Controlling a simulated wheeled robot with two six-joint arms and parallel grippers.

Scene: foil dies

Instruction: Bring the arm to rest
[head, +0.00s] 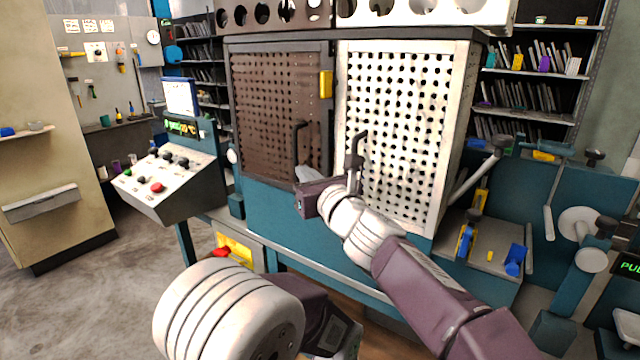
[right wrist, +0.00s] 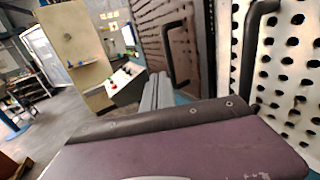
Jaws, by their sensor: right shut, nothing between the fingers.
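My right arm (head: 430,290) reaches in from the lower right across the front of the machine. My right gripper (head: 306,174) is shut and empty, its grey fingers in front of the lower part of the brown perforated door. In the right wrist view the shut fingers (right wrist: 156,92) show beyond the purple gripper body. A white ringed joint (head: 228,312) of my left arm fills the bottom of the head view; I do not see its fingers.
The brown perforated door (head: 275,110) and white perforated door (head: 405,130) have dark bar handles close to my right gripper. A control console (head: 168,180) stands left. A teal bench with small blue and yellow parts (head: 490,250) lies right. Open floor (head: 110,290) shows at lower left.

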